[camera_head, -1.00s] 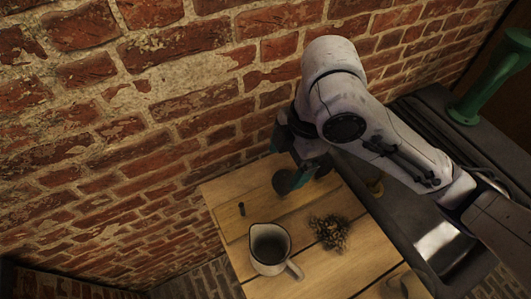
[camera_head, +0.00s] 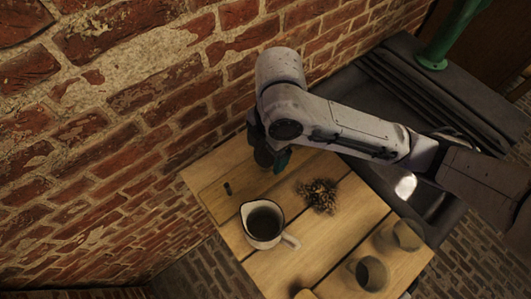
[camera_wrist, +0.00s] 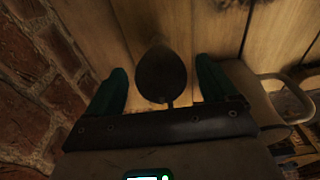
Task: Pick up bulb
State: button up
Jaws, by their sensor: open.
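My gripper (camera_head: 272,160) is at the far left part of the wooden table, its teal fingers pointing down. In the wrist view the fingers (camera_wrist: 160,88) stand wide apart. A dark, rounded, teardrop-shaped thing (camera_wrist: 163,75), which looks like the bulb, shows between them, with a gap on each side. It also shows as a dark round shape in the head view (camera_head: 263,157), partly hidden by my gripper. I cannot tell whether it rests on the table.
A white jug (camera_head: 249,231) with dark contents stands on the table (camera_head: 330,250). A dry brown cluster (camera_head: 318,195) lies right of it. A small dark cylinder (camera_head: 228,188) is near the left edge. Jars (camera_head: 370,273) (camera_head: 407,235) stand at the front right. A brick wall (camera_head: 120,130) borders the table.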

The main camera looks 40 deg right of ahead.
jog(key=shift+a+f, duration=0.15)
jog(key=shift+f, duration=1)
jog(key=shift+c, duration=0.5)
jog(key=c, duration=1.1)
notch_tip(320, 180, up, 10)
jog(key=shift+f+p, duration=0.25)
jog(key=shift+p, duration=0.05)
jog(key=shift+c, duration=0.2)
jog(key=shift+r, duration=0.3)
